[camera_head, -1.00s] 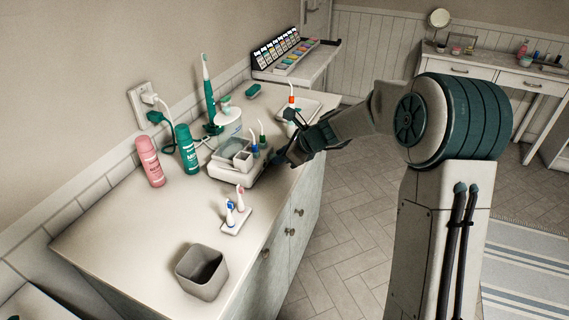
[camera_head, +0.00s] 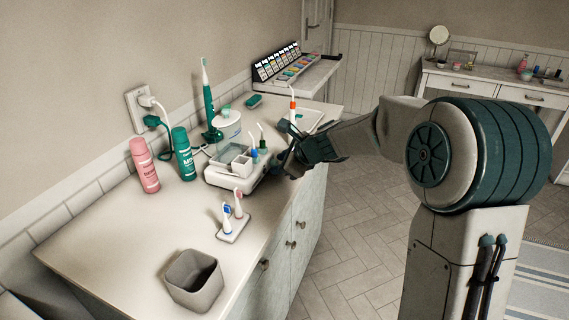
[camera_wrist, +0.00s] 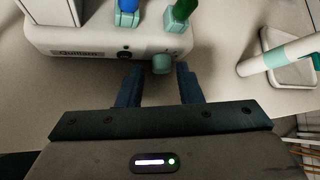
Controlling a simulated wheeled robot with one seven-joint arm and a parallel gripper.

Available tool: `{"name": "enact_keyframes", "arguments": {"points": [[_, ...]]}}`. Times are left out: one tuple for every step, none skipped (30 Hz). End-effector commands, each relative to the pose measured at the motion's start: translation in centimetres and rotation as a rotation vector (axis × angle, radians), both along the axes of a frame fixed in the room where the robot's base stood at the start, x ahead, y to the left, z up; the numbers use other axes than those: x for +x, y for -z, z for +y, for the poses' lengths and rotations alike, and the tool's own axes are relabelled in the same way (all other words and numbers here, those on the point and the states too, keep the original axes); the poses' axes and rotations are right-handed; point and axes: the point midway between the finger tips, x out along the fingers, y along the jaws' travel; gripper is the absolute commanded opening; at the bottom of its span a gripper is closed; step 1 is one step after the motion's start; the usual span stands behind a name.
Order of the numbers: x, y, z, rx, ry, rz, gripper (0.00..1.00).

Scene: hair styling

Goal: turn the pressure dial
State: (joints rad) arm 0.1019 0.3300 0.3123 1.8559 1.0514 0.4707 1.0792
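The water flosser's white base (camera_head: 222,179) stands on the counter, with a tank and small colored tips on top. In the wrist view its front face (camera_wrist: 80,47) is at the top. A short teal dial (camera_wrist: 162,64) sticks out of this front toward me. My gripper (camera_wrist: 160,77) is open, its two dark fingers pointing at the front, one on each side of the dial. The dial shows near the fingertips with gaps at both sides; I cannot tell whether it is fully between them. In the head view my gripper (camera_head: 279,163) is at the base's right side and hides the dial.
A white and teal handle with an orange band (camera_head: 293,108) stands right of the base, close to my gripper. A toothbrush head stand (camera_head: 233,229), a grey cup (camera_head: 193,283), and pink (camera_head: 145,167) and green (camera_head: 184,155) bottles are on the counter.

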Motion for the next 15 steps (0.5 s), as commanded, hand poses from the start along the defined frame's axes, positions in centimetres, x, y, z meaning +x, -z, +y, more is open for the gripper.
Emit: {"name": "enact_keyframes", "arguments": {"points": [[0.0,0.0,0.0,0.0,0.0,0.0,0.41],[0.0,0.0,0.0,0.0,0.001,-0.001,0.41],[0.0,0.0,-0.1,0.0,0.002,0.0,0.41],[0.1,0.0,-0.1,0.0,0.002,-0.001,0.41],[0.1,0.0,-0.1,0.0,0.002,-0.001,0.41],[0.1,0.0,-0.2,0.0,0.004,-0.001,0.41],[0.1,0.0,-0.2,-0.001,0.004,0.0,0.41],[0.1,0.0,-0.2,-0.001,0.005,-0.001,0.41],[0.1,-0.1,-0.3,-0.001,0.005,-0.001,0.41],[0.1,-0.1,-0.3,-0.001,0.005,-0.001,0.41],[0.0,-0.3,-0.4,-0.001,0.005,-0.002,0.41],[-0.1,-0.5,-0.6,-0.001,0.005,-0.002,0.41],[-0.3,-0.6,-0.8,-0.001,0.006,-0.003,0.41],[-0.5,-0.9,-1.0,-0.002,0.006,-0.002,0.41],[-0.7,-1.3,-1.4,-0.002,0.008,-0.004,0.41]]}}
